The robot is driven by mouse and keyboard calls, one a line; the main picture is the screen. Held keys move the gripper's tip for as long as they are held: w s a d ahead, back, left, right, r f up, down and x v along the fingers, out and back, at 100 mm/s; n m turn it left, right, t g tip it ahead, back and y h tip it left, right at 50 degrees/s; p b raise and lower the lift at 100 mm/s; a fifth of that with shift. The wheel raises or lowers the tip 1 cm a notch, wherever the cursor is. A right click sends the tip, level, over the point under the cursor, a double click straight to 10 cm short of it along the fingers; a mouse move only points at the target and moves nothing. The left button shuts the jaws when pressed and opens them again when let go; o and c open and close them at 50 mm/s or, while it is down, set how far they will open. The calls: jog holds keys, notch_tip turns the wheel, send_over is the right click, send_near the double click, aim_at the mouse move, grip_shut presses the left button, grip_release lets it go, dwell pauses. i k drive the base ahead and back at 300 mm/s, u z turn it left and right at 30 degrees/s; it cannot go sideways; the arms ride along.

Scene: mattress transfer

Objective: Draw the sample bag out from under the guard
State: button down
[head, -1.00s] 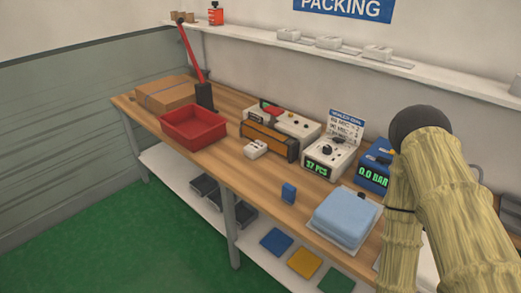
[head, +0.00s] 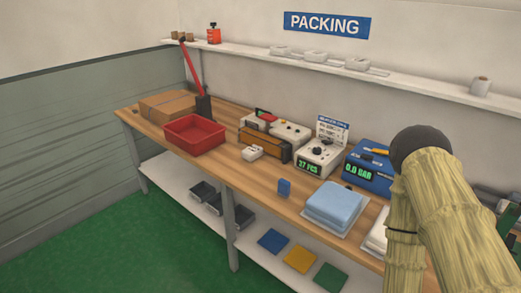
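On the bench stands a long machine with a dark orange front panel (head: 265,144), which looks like the guard. I cannot make out a sample bag under or behind it. A small white block-like thing (head: 252,153) lies just in front of that panel; I cannot tell what it is. My arm fills the right side of the head view, and its end with my gripper is not in view. The arm links are well to the right of the guard and hide part of the bench there.
A red tray (head: 194,134), cardboard box (head: 166,105) and red-levered tool (head: 203,106) stand left. A counter (head: 320,157), blue gauge box (head: 367,170), small blue block (head: 284,188) and folded light blue stack (head: 335,204) stand right. Bare wood (head: 232,171) lies along the front edge.

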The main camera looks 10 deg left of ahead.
aim_at(252, 152)
jog(key=z, duration=0.25)
jog(key=i, duration=0.6)
jog(key=u, duration=1.2)
